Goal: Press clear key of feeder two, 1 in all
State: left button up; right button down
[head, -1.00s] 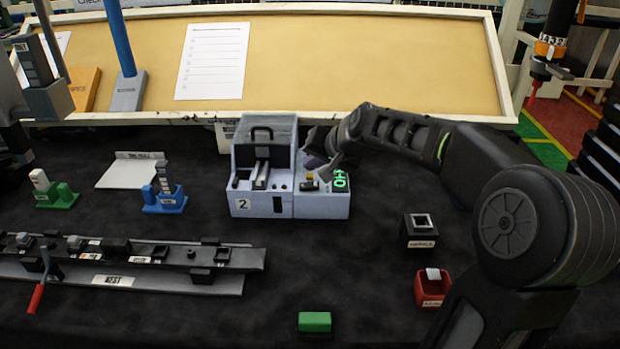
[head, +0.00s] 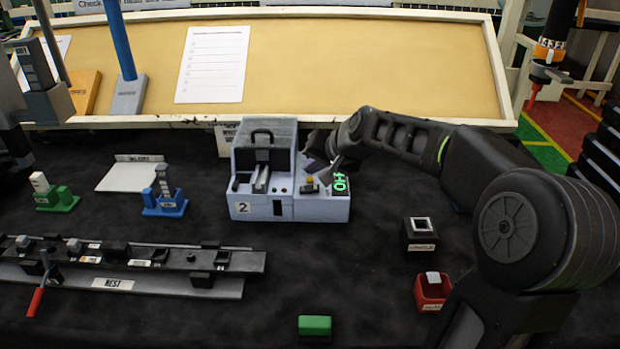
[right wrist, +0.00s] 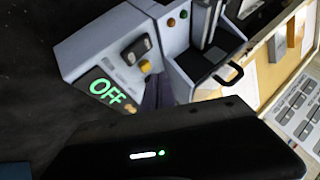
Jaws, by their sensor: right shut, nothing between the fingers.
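Feeder two (head: 262,208) is a pale grey-blue machine with a "2" plate, standing on the dark table. Its top right panel carries a yellow-topped key (head: 310,180) and a green lit display (head: 341,182). In the right wrist view the display (right wrist: 108,91) reads OFF, near the yellow key (right wrist: 146,66) and a black switch (right wrist: 137,50). I cannot read which key is the clear key.
A black block (head: 419,244) and a red bin (head: 431,298) stand right of the feeder. A green block (head: 315,324) lies in front. A long nest rail (head: 170,257) and a blue holder (head: 165,206) are left. A tan board (head: 340,60) rises behind.

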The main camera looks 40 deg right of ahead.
aim_at(312, 180)
dwell(0.8)
jog(key=shift+f+b, duration=0.45)
jog(key=shift+f+b, duration=0.5)
jog(key=shift+f, duration=0.05)
dwell(0.6)
jog(key=shift+r, duration=0.1)
jog(key=shift+r+p, duration=0.8)
jog(key=shift+r, duration=0.1)
notch_tip(312, 180, up, 5)
jog(key=p, duration=0.4)
dwell(1.0)
